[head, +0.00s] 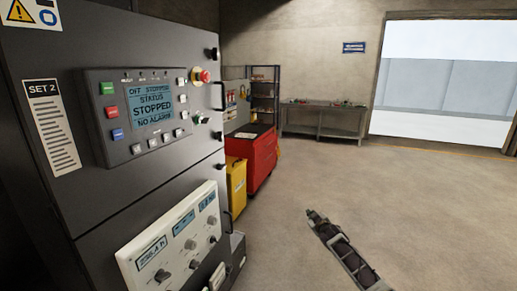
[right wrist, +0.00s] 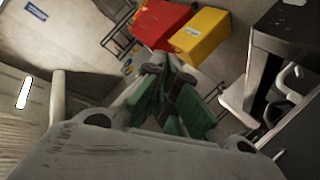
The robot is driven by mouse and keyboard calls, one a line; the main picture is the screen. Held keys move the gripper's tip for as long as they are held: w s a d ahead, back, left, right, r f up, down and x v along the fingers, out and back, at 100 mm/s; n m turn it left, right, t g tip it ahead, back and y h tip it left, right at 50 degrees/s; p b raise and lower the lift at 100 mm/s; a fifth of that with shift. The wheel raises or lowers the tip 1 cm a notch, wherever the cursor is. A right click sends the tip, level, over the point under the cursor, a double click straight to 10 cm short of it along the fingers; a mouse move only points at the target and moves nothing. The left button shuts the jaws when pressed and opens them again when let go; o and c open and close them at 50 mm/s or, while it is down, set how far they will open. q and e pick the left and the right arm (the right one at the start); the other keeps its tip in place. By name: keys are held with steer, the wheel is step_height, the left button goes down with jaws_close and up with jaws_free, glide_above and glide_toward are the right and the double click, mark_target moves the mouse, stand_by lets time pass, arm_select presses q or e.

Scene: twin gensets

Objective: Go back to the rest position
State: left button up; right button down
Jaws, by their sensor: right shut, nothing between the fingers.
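My right gripper (head: 316,215) shows at the lower right of the middle in the head view, over bare floor and apart from the cabinet. It is shut and empty. In the right wrist view its fingers with green parts (right wrist: 168,75) come together and hold nothing. My left gripper is not in view. The SET 2 control cabinet (head: 155,40) stands close on the left. Its display (head: 150,97) reads "STOPPED" and "NO ALARM". A white lower panel (head: 180,242) with knobs sits below it.
A red cabinet (head: 262,158) and a yellow box (head: 236,185) stand beyond the control cabinet. A workbench (head: 322,120) and a dark shelf (head: 264,90) are at the back wall. A wide bright opening (head: 445,80) is at the right. The floor (head: 420,200) is clear.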

steer(key=s+d+f+m+g, duration=0.1)
steer(key=s+f, duration=0.3)
steer(key=f, duration=0.4)
steer(key=s+d+f+g+h, duration=0.1)
steer(key=s+d+f, duration=0.1)
steer(key=s+f, duration=0.45)
steer(key=s+d+f+m+g, duration=0.1)
steer(key=s+f+g, duration=0.15)
steer(key=f, duration=0.75)
steer(key=s+f+m+g+b, duration=0.1)
steer(key=s+f+m+g, duration=0.15)
steer(key=s+f, duration=1.65)
arm_select(q)
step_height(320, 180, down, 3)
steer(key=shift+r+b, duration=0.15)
steer(key=shift+b, duration=0.65)
arm_select(e)
steer(key=s+f+g, duration=0.2)
steer(key=s+f, duration=0.3)
steer(key=s, duration=1.1)
steer(key=s+a+f+g, duration=0.1)
steer(key=s+f, duration=0.5)
steer(key=s, duration=1.1)
steer(key=s+a+f+g, duration=0.1)
steer(key=s+f+g, duration=0.2)
steer(key=s, duration=1.3)
step_height(320, 180, down, 3)
steer(key=shift+s+a+r, duration=0.1)
steer(key=shift+s+a, duration=0.15)
steer(key=shift+s, duration=0.1)
